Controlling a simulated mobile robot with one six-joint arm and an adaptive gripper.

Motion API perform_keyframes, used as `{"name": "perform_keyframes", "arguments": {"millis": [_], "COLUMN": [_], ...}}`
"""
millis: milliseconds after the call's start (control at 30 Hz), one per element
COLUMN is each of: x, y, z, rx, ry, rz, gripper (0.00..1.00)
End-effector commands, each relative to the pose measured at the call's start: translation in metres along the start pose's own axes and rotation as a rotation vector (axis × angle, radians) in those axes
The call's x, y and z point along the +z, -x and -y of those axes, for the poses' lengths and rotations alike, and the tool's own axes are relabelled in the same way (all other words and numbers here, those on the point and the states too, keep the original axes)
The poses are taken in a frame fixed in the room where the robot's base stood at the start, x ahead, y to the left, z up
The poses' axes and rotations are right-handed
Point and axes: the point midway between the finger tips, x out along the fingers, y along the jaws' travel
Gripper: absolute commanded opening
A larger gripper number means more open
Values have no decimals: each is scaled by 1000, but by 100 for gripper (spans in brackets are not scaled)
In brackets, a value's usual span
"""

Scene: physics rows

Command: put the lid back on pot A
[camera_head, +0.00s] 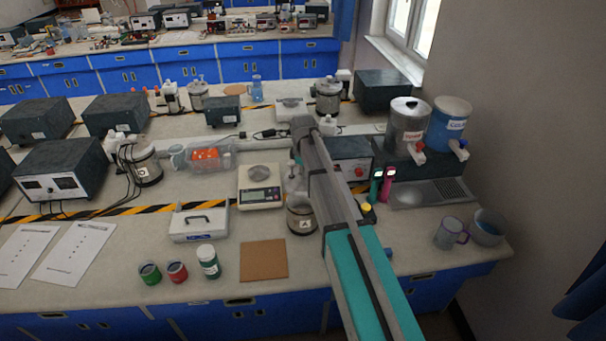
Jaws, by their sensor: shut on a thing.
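Pot A (301,222) is a metal pot with a dark band and a white label marked A. It stands upright on the bench, right of the scale, and my arm covers part of its right side. My gripper (295,172) points down just above the pot, partly hidden by my arm. It is shut on the pale lid (296,187), which shows only as a small patch over the pot. At this size I cannot tell whether the lid touches the rim.
A scale (261,194) stands close left of the pot, with a brown board (263,260) in front. A power unit (351,160) stands behind my arm; a mug (449,233) is at right.

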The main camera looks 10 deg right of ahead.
Motion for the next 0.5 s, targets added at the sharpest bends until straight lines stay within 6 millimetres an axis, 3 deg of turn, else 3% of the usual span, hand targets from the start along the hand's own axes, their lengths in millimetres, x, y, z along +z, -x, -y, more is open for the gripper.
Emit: {"name": "perform_keyframes", "arguments": {"millis": [500], "x": [0], "y": [-30], "z": [0], "rx": [0], "ry": [0], "rz": [0], "gripper": [0]}}
